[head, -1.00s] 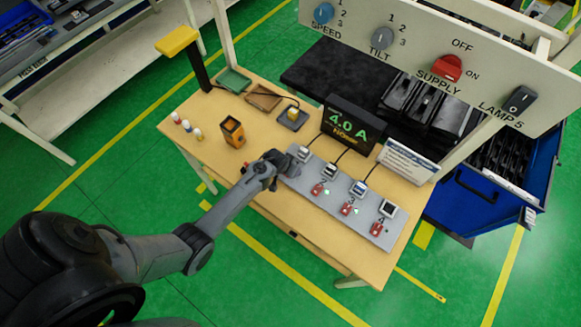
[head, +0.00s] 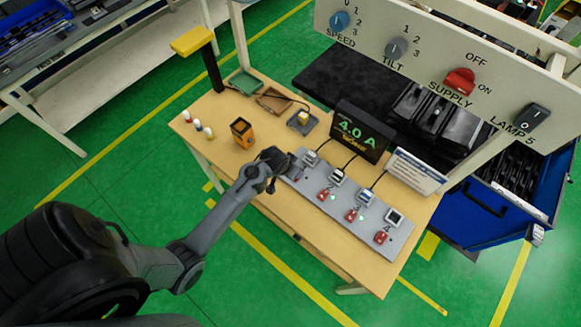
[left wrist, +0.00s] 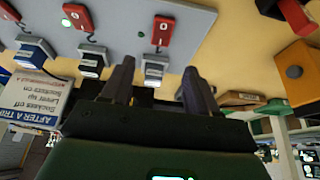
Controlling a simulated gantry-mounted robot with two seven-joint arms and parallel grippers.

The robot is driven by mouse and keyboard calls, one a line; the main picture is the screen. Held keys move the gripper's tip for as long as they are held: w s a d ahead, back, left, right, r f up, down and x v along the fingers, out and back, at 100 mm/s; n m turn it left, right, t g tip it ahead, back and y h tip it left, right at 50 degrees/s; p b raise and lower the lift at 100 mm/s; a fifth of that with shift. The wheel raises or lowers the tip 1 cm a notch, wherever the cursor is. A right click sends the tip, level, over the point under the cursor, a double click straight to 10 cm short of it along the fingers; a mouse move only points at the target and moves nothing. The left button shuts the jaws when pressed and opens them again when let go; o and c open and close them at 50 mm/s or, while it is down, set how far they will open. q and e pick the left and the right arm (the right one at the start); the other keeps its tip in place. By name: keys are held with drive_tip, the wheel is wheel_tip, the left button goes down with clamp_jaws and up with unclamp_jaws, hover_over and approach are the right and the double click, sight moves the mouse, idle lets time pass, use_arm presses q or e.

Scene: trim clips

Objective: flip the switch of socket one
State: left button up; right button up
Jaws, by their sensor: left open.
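A grey strip (head: 357,206) with a row of sockets and red switches lies on the wooden bench. My left gripper (head: 288,160) is over the strip's left end and hides most of socket one's switch in the head view. In the left wrist view my gripper (left wrist: 158,78) is open, with nothing between its fingers. I cannot tell whether anything touches. My right gripper is not in view.
A display (head: 357,131) reading 4.0 A and a white notice (head: 412,170) stand behind the strip. An orange box (head: 241,131) and small bottles are on the left. A panel with knobs (head: 460,81) rises at the back. The bench front is clear.

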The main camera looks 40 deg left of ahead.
use_arm(q)
drive_tip(key=shift+v, duration=0.9)
